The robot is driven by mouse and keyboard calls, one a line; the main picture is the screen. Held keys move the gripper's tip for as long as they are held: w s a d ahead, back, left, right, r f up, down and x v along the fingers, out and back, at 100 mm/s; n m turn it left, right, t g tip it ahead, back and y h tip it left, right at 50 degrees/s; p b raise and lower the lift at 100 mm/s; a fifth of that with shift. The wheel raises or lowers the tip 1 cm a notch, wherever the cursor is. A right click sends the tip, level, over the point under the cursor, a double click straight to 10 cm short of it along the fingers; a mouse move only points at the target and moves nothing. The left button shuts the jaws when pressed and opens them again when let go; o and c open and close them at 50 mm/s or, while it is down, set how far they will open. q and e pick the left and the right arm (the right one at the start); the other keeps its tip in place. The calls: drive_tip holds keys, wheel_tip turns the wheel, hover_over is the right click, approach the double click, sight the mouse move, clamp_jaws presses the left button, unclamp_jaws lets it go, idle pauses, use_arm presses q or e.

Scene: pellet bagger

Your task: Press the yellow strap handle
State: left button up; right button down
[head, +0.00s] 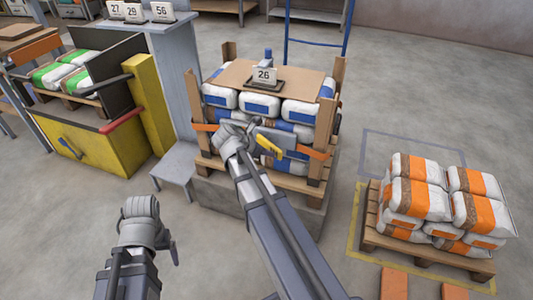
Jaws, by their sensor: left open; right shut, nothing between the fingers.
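The yellow strap handle (268,147) sticks out at a slant from a grey strap device (278,137) on the front of the strapped pallet stack. An orange strap (314,153) runs to both sides of it. My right gripper (236,128) is shut and empty in front of the stack, just left of the handle; I cannot tell whether it touches the device. My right forearm covers the stack below it. My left gripper (163,238) is open and empty, low at the lower left, well away from the handle.
Wooden posts (329,125) stand at the stack's corners, and a card marked 26 (264,76) sits on top. A grey step (175,165) and yellow machine (90,150) are left. A pallet of orange-striped bags (420,187) stands right. Floor lies clear between the stacks.

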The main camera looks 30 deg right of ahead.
sight(277, 149)
drive_tip(key=d+n, duration=0.1)
drive_tip(key=d+n+t, duration=0.2)
drive_tip(key=shift+s+d+y, duration=0.2)
drive_tip(key=shift+s+y, duration=0.05)
drive_tip(key=shift+y, duration=0.15)
drive_tip(key=shift+w+d, duration=0.35)
drive_tip(key=shift+d, duration=0.7)
drive_tip(key=shift+d+r, duration=0.1)
